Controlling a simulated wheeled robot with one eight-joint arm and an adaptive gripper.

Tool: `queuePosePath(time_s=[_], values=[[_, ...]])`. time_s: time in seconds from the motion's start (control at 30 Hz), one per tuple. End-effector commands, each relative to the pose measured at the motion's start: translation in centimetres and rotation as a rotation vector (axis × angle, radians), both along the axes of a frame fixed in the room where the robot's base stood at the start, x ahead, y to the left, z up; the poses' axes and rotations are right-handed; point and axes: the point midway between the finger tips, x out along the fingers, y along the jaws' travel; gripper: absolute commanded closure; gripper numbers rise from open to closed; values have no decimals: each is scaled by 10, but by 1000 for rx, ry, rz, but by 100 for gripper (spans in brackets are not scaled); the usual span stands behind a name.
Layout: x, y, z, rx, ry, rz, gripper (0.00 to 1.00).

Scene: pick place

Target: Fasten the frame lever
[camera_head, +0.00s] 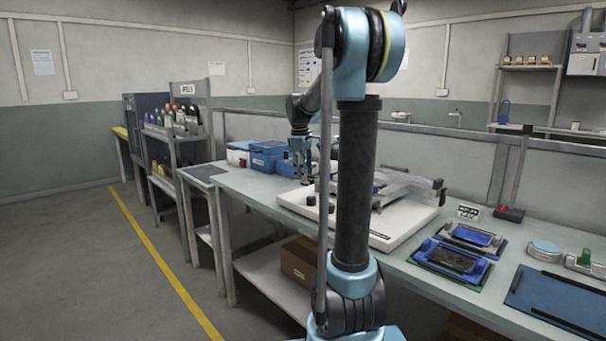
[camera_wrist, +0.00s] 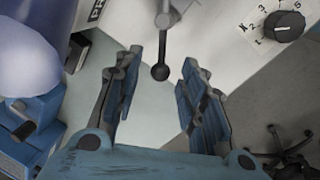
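Clear gaps show on both sides, and neither finger touches the knob. How far the knob lies below the fingertips I cannot tell. In the head view my gripper (camera_head: 303,172) is small, above the left end of the white fixture base (camera_head: 400,236). My arm hides part of the fixture, and I cannot make out the lever there.
A black numbered dial (camera_wrist: 285,25) sits on the white surface at the upper right of the wrist view. Blue bins (camera_head: 267,157) stand behind my gripper. Blue trays (camera_head: 450,260) and a dark blue mat (camera_head: 560,300) lie to the right on the bench (camera_head: 250,190).

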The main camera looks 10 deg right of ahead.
Motion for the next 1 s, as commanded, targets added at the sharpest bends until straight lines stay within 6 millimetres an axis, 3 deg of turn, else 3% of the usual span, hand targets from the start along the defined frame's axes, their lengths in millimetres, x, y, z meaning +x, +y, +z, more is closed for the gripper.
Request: queuePosePath(time_s=[0.3,0.5,0.77,1.0], values=[[1,0,-2,0,0,0,62],[1,0,-2,0,0,0,100],[2,-1,-2,0,0,-26,100],[11,-5,-2,0,1,-206,100]])
